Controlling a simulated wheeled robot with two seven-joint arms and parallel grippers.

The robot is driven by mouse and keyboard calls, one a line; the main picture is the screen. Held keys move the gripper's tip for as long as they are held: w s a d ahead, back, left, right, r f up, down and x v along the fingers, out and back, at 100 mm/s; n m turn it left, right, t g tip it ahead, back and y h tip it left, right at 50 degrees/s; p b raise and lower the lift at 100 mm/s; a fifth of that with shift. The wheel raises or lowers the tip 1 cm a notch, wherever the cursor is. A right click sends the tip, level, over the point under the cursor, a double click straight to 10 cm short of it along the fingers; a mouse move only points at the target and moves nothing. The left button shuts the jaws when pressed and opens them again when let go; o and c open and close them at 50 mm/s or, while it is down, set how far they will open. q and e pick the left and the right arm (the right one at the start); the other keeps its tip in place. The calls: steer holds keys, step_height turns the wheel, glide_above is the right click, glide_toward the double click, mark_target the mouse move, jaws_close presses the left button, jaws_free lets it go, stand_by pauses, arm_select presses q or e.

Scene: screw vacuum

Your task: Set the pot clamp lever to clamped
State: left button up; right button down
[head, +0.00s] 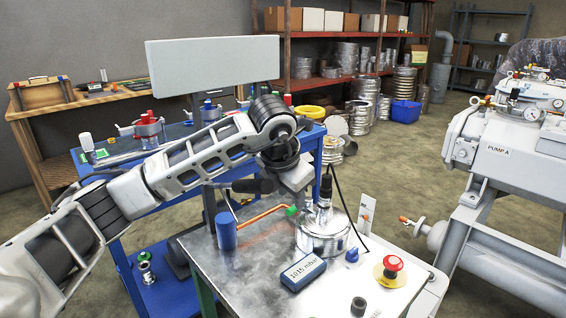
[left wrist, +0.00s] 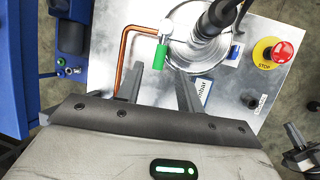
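The steel pot (head: 323,240) stands on the metal tabletop, with a dark fitting rising from its lid; it also shows in the left wrist view (left wrist: 183,52). A green-tipped lever (left wrist: 160,56), which looks like the clamp lever, sits at the pot's rim beside the copper pipe. Its green tip also shows in the head view (head: 291,210). My left gripper (left wrist: 160,72) is open, its two dark fingers apart on either side of the green tip, with visible gaps. In the head view, my left gripper (head: 299,192) is just above the lever.
A blue pressure display (head: 303,272) lies in front of the pot. A red stop button (head: 392,265) and blue knob (head: 351,255) are to its right. A blue cylinder (head: 226,231) stands left, by the copper pipe (head: 262,214). Pump A (head: 500,150) stands at right.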

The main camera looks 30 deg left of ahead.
arm_select(q)
steer(key=v, duration=1.2)
